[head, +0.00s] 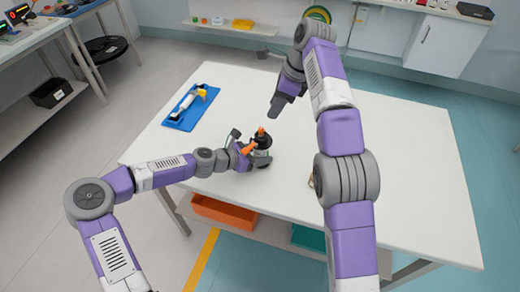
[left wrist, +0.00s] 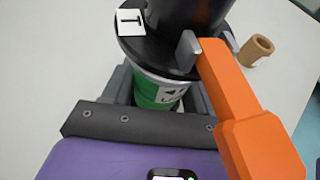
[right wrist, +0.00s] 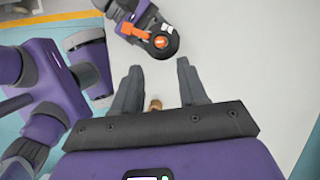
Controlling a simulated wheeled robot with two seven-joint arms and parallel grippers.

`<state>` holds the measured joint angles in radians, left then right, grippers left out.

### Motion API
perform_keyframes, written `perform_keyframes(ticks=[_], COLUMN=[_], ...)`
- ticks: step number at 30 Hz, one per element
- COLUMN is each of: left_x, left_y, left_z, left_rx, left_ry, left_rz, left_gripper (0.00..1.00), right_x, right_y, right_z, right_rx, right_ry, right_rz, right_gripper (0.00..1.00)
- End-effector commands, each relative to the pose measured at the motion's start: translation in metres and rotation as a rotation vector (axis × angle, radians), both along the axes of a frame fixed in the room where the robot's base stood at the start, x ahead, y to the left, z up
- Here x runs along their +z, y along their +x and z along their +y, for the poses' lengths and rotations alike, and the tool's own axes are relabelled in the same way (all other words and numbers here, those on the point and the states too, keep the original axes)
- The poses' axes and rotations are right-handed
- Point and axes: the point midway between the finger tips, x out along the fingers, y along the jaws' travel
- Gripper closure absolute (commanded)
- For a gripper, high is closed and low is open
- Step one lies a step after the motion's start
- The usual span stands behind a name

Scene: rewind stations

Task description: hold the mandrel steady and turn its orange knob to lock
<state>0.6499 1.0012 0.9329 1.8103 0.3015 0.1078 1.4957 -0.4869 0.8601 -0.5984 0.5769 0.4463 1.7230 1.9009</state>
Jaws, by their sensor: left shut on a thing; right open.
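The mandrel (head: 264,142) stands upright near the table's front left edge, with a black upper part and a round black flange. Its green body (left wrist: 152,92) shows between the fingers of my left gripper (left wrist: 160,98), which is shut on it. An orange knob (right wrist: 160,42) is on its top, seen from above in the right wrist view. An orange lever (left wrist: 238,95) reaches out from the flange's side. My right gripper (head: 277,106) is open and empty, above the table and behind the mandrel in the head view.
The white table (head: 390,150) is mostly clear. A small brown tube (left wrist: 257,50) stands near the mandrel. An orange bin (head: 224,213) sits below the table.

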Motion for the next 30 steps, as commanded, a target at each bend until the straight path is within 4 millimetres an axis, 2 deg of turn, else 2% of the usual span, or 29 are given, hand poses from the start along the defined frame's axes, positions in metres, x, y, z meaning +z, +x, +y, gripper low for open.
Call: perform_keyframes(ticks=[5,10,16,24,30], left_x=[0.000,0.000,0.000,0.000,0.000], left_y=[0.000,0.000,0.000,0.000,0.000], left_z=[0.000,0.000,0.000,0.000,0.000], left_rx=[0.000,0.000,0.000,0.000,0.000], left_ry=[0.000,0.000,0.000,0.000,0.000], left_rz=[0.000,0.000,0.000,-0.001,-0.001], left_gripper=[0.82,0.82,0.82,0.82,0.82], right_x=[-0.017,-0.041,-0.059,-0.074,-0.087], right_y=[-0.001,-0.007,-0.015,-0.027,-0.037], right_z=[-0.006,-0.013,-0.020,-0.035,-0.050], right_rx=[0.052,0.131,0.151,0.032,-0.128], right_ry=[0.116,0.360,0.666,0.990,1.117], right_rz=[0.037,0.057,0.002,-0.162,-0.299], right_gripper=[0.58,0.58,0.58,0.58,0.58])
